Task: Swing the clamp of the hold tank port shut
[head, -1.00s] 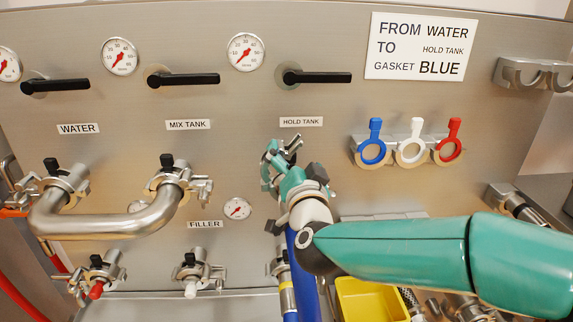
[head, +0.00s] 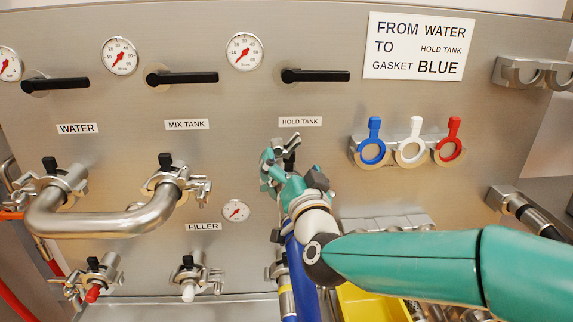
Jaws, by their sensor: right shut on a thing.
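The hold tank port sits under the HOLD TANK label (head: 300,122), mostly hidden behind my right gripper (head: 274,166). Part of its metal clamp (head: 291,143) shows at the top of the gripper, tilted up. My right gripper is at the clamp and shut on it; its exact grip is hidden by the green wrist. My right arm comes in from the right. A blue hose hangs below the wrist. My left gripper is out of view.
A bent steel pipe (head: 100,225) joins the water and mix tank ports at left. Black valve handles (head: 315,76) are above. Blue (head: 373,150), white and red gaskets hang on a rack at right. A yellow bin (head: 370,304) is below my arm.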

